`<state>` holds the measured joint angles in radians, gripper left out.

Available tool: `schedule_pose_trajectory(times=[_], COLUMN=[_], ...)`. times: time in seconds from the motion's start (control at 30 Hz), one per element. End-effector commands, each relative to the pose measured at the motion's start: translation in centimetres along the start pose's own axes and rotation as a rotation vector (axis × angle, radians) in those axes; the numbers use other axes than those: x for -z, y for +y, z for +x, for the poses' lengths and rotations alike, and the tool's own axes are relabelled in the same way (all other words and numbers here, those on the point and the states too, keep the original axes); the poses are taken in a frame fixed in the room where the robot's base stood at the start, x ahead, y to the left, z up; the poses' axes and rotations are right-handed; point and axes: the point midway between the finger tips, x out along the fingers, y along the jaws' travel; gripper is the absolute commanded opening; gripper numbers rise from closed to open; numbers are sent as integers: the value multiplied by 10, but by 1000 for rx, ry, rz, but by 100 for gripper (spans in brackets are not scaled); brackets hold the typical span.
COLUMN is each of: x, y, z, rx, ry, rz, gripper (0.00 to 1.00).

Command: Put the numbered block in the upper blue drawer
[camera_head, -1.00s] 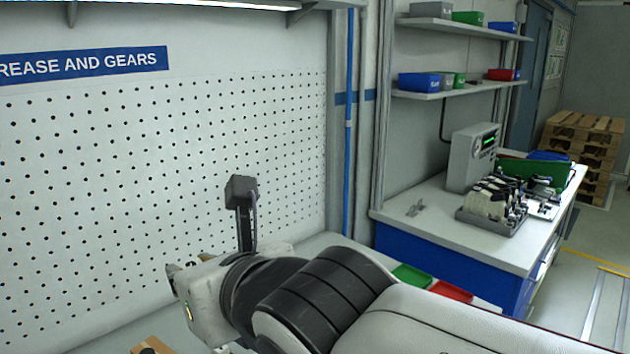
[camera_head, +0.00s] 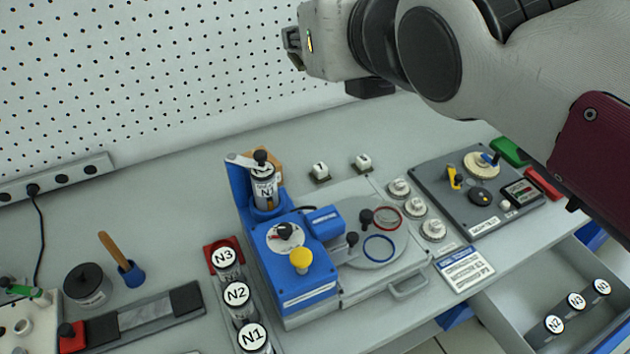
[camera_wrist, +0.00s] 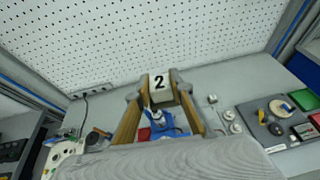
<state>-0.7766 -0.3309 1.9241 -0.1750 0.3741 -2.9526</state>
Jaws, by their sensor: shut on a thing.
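My gripper (camera_wrist: 158,92) is shut on a white block marked 2 (camera_wrist: 159,84), held between its fingertips in the wrist view. In the head view my gripper (camera_head: 293,47) is at the top, in front of the pegboard and above the bench; the block cannot be made out there. An open drawer (camera_head: 507,310) with a grey inside shows at the lower right of the head view, below the bench edge, with blue parts beside it. Several round-capped pieces (camera_head: 576,300) labelled N lie in it. Whether it is the upper drawer cannot be told.
Two small white blocks on dark holders (camera_head: 319,171) (camera_head: 363,163) stand on the bench. A blue machine (camera_head: 290,265), a red rack (camera_head: 212,262) of N containers and a dark gear panel (camera_head: 440,180) occupy the bench.

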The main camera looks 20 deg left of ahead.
Motion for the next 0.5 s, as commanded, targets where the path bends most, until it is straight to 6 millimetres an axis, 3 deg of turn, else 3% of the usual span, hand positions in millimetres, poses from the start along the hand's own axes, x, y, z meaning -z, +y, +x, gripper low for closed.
schedule_pose_trajectory(times=[0.27,0.5], x=[-11,-23], y=[33,74], z=[26,54], rx=[-27,-48], ry=[2,2], rz=[-13,-22], gripper=[0,0])
